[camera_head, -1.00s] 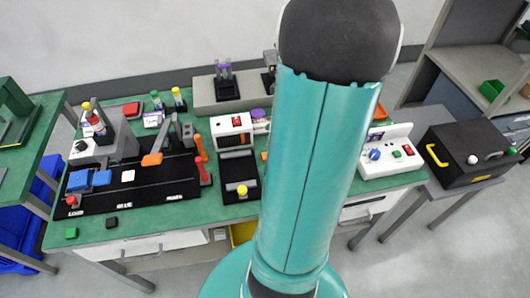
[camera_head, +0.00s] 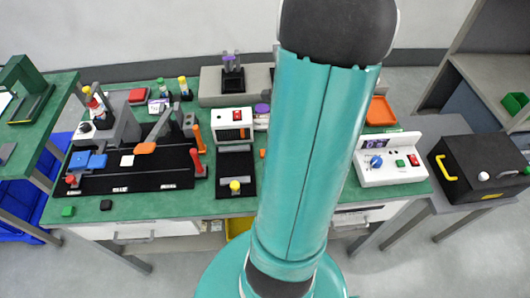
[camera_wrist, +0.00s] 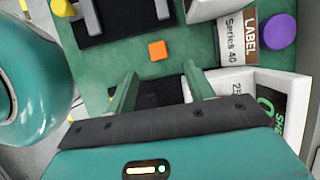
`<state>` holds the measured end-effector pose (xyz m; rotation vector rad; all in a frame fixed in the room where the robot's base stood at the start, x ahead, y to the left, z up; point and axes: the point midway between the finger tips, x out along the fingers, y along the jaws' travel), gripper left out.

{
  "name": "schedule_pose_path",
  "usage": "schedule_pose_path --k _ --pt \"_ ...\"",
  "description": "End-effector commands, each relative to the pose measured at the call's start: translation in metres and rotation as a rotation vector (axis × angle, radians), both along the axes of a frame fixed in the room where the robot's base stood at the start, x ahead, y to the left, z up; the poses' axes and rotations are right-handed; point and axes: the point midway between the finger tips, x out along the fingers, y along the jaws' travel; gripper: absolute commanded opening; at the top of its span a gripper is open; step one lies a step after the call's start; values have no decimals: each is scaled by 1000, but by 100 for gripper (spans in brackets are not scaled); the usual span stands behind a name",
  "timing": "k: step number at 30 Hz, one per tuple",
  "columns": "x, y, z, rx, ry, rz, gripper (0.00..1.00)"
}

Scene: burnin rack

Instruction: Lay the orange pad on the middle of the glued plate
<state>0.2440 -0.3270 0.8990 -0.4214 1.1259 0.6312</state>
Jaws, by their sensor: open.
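The orange pad (camera_wrist: 157,50) is a small rounded square lying flat on the green bench in the wrist view. In the head view, a small part of it (camera_head: 263,153) shows at the left edge of my arm. My gripper (camera_wrist: 158,78) is open, its two green fingers apart with nothing held; the pad appears just beyond the fingertips, untouched. In the head view my arm hides the gripper. A small white plate (camera_head: 127,161) lies on the long black fixture at left, beside an orange part (camera_head: 146,148); whether it has glue on it is too small to tell.
A black tray with a yellow knob (camera_head: 235,186) stands left of the pad. A purple cylinder (camera_wrist: 280,30) and a label box (camera_wrist: 236,38) are at its right in the wrist view. A white control box (camera_head: 388,160) is at right.

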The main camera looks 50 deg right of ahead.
Motion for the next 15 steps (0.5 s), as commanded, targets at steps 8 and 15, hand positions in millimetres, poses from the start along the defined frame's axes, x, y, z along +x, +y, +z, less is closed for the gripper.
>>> schedule_pose_path --k 8,15 --pt "8 6 -24 2 -1 2 53" --pt "16 17 -57 4 -1 2 53"
